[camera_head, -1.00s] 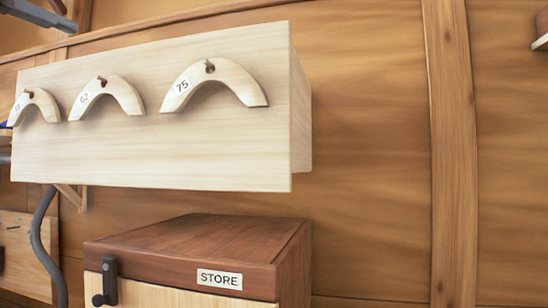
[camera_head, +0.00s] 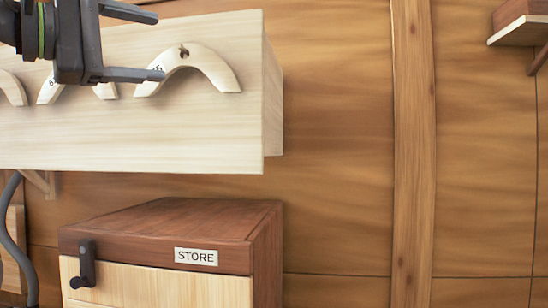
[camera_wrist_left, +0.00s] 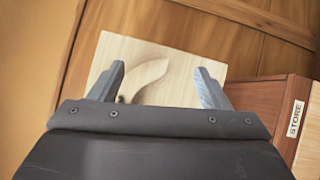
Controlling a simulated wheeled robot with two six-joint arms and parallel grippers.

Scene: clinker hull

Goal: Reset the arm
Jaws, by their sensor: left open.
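My left gripper (camera_head: 157,45) is at the top left of the head view, in front of a pale wooden board (camera_head: 200,140). Its two dark fingers are spread apart with nothing between them, pointing right. In the left wrist view the gripper (camera_wrist_left: 160,70) is also open and empty, with a curved wooden piece (camera_wrist_left: 148,78) on the pale board beyond. In the head view the curved piece (camera_head: 213,65) hangs on a peg, and a finger partly hides its label. My right gripper is in neither view.
A reddish-brown cabinet (camera_head: 165,215) labelled STORE stands below the board. More curved pieces (camera_head: 12,88) hang at the left, partly behind my gripper. A wooden post (camera_head: 413,170) runs up the wall. A shelf (camera_head: 520,25) juts in at the top right. The wall between is clear.

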